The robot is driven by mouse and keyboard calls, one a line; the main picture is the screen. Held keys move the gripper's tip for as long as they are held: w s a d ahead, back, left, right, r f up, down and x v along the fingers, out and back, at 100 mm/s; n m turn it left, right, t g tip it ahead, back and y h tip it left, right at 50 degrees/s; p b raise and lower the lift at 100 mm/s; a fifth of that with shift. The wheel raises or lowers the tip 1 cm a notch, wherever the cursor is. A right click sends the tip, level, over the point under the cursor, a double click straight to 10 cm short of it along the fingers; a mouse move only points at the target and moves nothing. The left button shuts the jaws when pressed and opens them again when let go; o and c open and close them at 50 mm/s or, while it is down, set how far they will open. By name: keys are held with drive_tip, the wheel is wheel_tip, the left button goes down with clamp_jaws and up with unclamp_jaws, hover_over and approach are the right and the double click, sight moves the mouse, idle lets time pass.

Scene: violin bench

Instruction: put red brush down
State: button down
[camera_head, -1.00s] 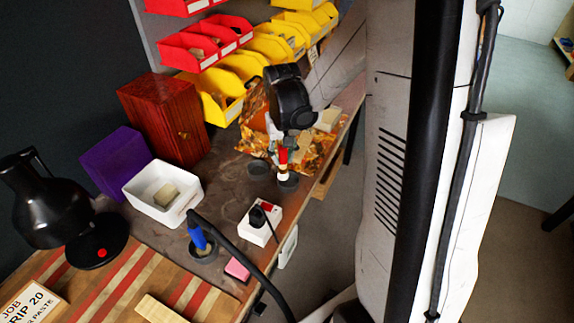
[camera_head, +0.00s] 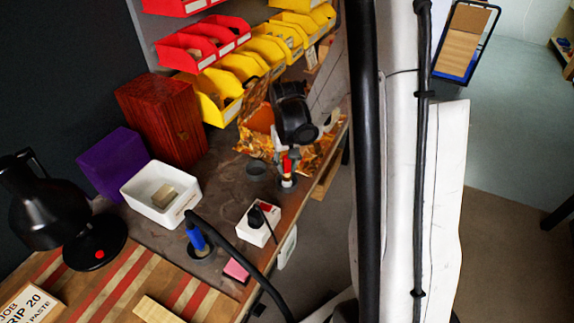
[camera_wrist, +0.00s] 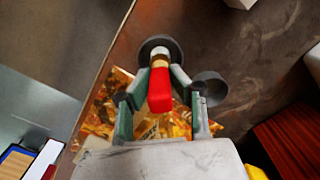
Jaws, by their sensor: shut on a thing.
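The red brush (camera_head: 287,166) is upright in my gripper (camera_head: 289,155), near the bench's right edge. In the wrist view, its red handle (camera_wrist: 160,92) points toward the camera and the fingers of my gripper (camera_wrist: 161,74) close on it from both sides. Its pale lower end is over or inside a dark round cup (camera_wrist: 175,45); I cannot tell whether it touches the bottom. That cup (camera_head: 287,186) also shows under the brush in the head view. A second round cup (camera_head: 256,171) stands just beside it, empty as far as I see.
A blue-handled item stands in another round holder (camera_head: 201,250). Nearby are a white box with a black plug (camera_head: 258,222), a pink block (camera_head: 236,270) and a white tray (camera_head: 146,207). Orange patterned material (camera_head: 315,158) lies behind my gripper. Yellow bins (camera_head: 222,105) hang above.

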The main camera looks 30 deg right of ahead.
drive_tip(key=c, duration=1.5)
unclamp_jaws()
drive_tip(key=shift+f, duration=0.1)
drive_tip(key=shift+c, duration=0.2)
wheel_tip(320, 180, up, 12)
drive_tip(key=shift+f+p, duration=0.15)
drive_tip(key=shift+p, duration=0.4)
drive_tip(key=shift+a+r, duration=0.15)
drive_tip(key=shift+r, duration=0.35)
drive_tip(key=s+a+r+n+t, duration=0.1)
drive_tip(key=s+a+r+t, duration=0.2)
drive_tip(key=s+a+r, duration=0.2)
drive_tip(key=s+a+r+n+t, duration=0.1)
drive_tip(key=s+a+r+t, duration=0.3)
drive_tip(key=s+a, duration=0.6)
drive_tip(key=shift+s+r+n, duration=0.4)
drive_tip(key=shift+s+r, duration=0.05)
drive_tip(key=shift+r, duration=0.35)
